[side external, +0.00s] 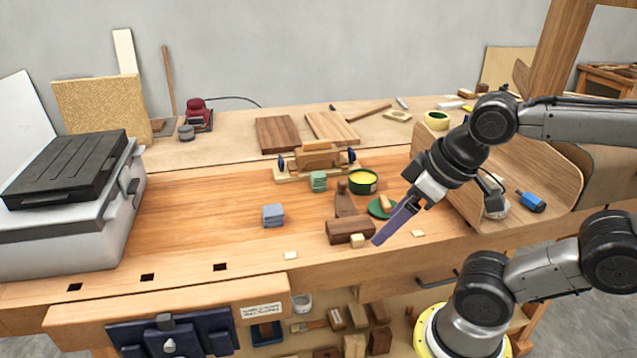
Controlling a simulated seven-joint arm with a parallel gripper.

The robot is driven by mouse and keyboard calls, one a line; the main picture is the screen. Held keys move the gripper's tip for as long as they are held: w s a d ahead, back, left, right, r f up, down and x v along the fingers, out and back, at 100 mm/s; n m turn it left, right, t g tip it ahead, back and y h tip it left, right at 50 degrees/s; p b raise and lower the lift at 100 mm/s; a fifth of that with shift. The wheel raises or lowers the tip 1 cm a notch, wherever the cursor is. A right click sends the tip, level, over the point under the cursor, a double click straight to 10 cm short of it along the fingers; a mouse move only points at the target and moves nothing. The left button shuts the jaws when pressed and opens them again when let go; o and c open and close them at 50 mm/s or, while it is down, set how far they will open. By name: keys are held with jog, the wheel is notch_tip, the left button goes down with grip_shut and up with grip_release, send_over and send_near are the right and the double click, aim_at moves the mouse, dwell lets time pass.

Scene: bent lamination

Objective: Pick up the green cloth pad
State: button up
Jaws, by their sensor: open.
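The green cloth pad (318,181) is a small, block-like folded piece on the workbench, just in front of the wooden clamp-like jig and left of the green tin. My gripper (378,240) points down and to the left over the front right of the bench, beside a dark wood block and a small pale cube. It is open with nothing seen between its fingers, which overlap in this view. It is apart from the pad, which lies farther back and to the left.
A green tin with yellow contents (362,182), a brown wooden tool (345,203), a green disc (377,210) and a dark wood block (346,232) lie between my gripper and the pad. A blue-grey folded pad (273,215) sits to the left. The bench's left middle is clear.

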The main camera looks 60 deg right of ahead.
jog(key=w+d+r+m+t+h, duration=0.1)
jog(key=w+d+r+m, duration=0.2)
jog(key=w+r, duration=0.65)
jog(key=m+g+h, duration=0.2)
jog(key=m+g, duration=0.1)
jog(key=m, duration=0.3)
send_over(319, 176)
jog(key=s+a, duration=0.4)
notch_tip(319, 176, down, 16)
jog(key=x, duration=0.6)
jog(key=shift+w+d+f, duration=0.1)
jog(key=shift+d+f, duration=0.1)
jog(key=shift+d, duration=0.2)
jog(key=shift+w+d+x, duration=0.1)
jog(key=shift+x, duration=1.45)
jog(key=shift+w+d+x, duration=0.15)
jog(key=shift+x, duration=1.4)
jog(key=shift+r, duration=0.2)
grip_shut()
